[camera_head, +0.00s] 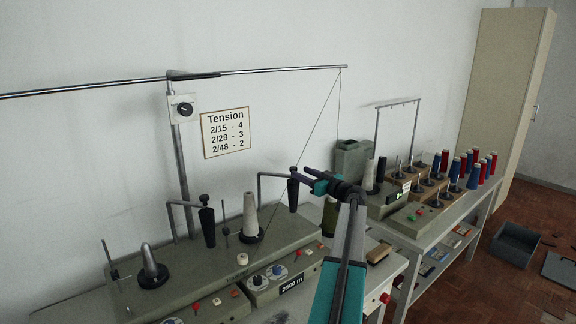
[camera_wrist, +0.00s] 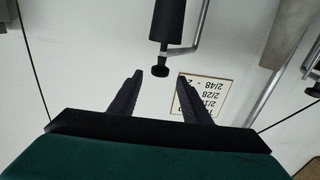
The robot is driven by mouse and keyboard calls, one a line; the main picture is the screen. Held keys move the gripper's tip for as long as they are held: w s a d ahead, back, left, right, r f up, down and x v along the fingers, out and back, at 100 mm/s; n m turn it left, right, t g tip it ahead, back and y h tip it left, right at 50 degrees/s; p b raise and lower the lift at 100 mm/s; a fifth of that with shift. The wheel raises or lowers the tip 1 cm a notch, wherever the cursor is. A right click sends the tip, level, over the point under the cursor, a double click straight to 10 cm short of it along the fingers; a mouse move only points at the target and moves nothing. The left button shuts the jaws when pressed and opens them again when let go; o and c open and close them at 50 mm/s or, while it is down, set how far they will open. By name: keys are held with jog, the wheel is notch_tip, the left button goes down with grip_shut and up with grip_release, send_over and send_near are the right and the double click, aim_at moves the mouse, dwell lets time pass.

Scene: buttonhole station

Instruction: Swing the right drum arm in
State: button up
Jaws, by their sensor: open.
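The right drum arm (camera_head: 259,188) is a bent grey rod rising from the winder. At its end hangs a black tapered drum (camera_head: 293,195) with a black knob on top. In the wrist view the drum (camera_wrist: 168,18) appears upside down, its knob (camera_wrist: 160,71) lined up between my fingertips. My gripper (camera_head: 303,173) is open, just right of the knob. In the wrist view its two dark fingers (camera_wrist: 160,75) are apart with nothing clamped. I cannot tell if the knob is between the tips or slightly beyond them.
The left drum arm (camera_head: 182,204) carries a similar black drum (camera_head: 207,226). A pale yarn cone (camera_head: 250,214) stands between the drums. A thread runs down from the overhead rod (camera_head: 280,70). A tension sign (camera_head: 226,132) hangs behind. Right, a bench holds several thread spools (camera_head: 472,172).

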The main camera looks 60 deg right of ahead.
jog(key=p+x, duration=0.2)
jog(key=x, duration=0.6)
jog(key=shift+w+d+p, duration=0.1)
jog(key=shift+w+p, duration=0.05)
jog(key=shift+p, duration=0.25)
jog(key=shift+x, duration=0.8)
grip_shut()
